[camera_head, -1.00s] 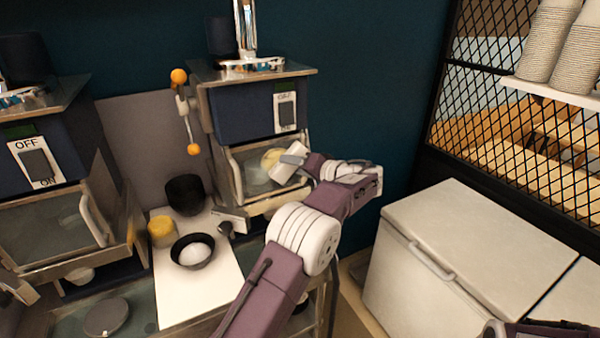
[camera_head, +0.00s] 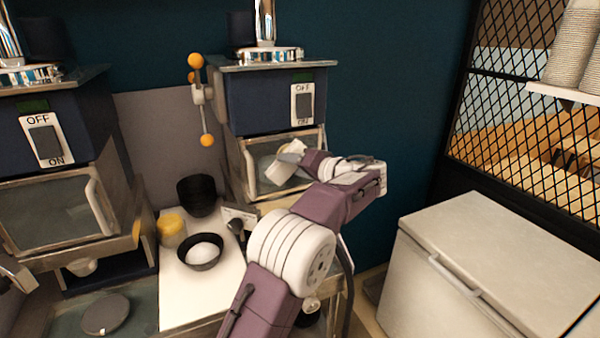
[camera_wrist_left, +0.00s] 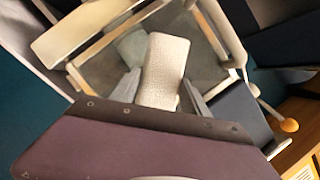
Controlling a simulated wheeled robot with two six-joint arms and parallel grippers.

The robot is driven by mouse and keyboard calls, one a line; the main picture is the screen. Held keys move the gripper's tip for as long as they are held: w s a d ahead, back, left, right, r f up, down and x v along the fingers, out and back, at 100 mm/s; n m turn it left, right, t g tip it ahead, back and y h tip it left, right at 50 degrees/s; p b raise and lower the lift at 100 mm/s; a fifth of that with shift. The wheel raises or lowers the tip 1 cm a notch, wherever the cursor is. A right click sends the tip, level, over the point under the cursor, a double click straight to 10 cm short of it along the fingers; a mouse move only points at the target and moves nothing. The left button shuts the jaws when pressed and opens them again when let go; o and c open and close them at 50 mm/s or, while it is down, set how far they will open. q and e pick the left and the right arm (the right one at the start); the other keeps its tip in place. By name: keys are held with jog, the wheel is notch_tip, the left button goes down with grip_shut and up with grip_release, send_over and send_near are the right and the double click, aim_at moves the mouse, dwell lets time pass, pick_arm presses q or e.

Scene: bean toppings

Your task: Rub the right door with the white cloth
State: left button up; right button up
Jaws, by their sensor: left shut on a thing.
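The white cloth (camera_head: 279,173) is pinched in my left gripper (camera_head: 291,157) in front of the right door (camera_head: 306,141), a framed glass panel on the right blue machine. My left forearm hides part of the door's lower right.
The left machine (camera_head: 62,128) has a similar glass door with a handle. Black bowls (camera_head: 197,196), a bowl of white contents (camera_head: 201,251) and a yellow cup (camera_head: 171,230) stand on a white board (camera_head: 183,300) below. A white chest (camera_head: 480,250) stands at right.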

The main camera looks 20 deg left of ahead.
aim_at(279, 167)
pick_arm(q)
jog(key=shift+s+a+f+b, duration=0.15)
jog(key=shift+s+a+b, duration=1)
jog(key=shift+b, duration=0.8)
jog(key=shift+s+r, duration=0.2)
jog(key=shift+s, duration=0.05)
jog(key=shift+r+p, duration=0.65)
jog(key=shift+r, duration=0.35)
jog(key=w+d+p, duration=0.6)
jog(key=w+p, duration=0.2)
jog(key=p, duration=0.4)
jog(key=shift+d, duration=0.4)
